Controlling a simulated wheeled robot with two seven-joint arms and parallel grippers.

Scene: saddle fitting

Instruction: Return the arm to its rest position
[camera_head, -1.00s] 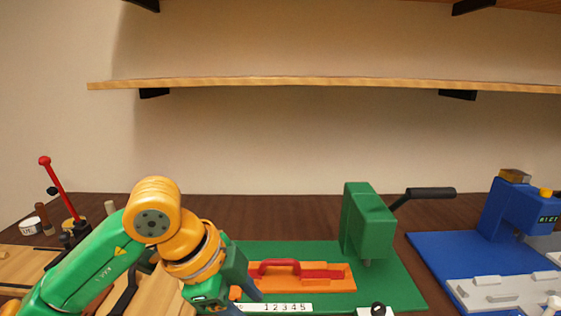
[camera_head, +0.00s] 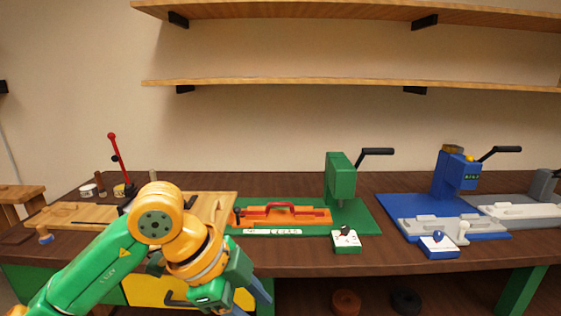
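My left arm comes in from the lower left, green with orange joints. Its gripper (camera_head: 254,296) hangs low in front of the bench's front edge, apart from everything on the bench. Its fingers are dark and partly cut by the arm's own body, so I cannot tell whether they are open or shut. No held object shows at it. My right arm and gripper are not in view.
The bench (camera_head: 320,258) carries a wooden board (camera_head: 82,214), a green press (camera_head: 341,178) with an orange fixture (camera_head: 318,215), and a blue press (camera_head: 452,176). Shelves (camera_head: 300,82) hang above. Rolls (camera_head: 346,302) lie beneath the bench.

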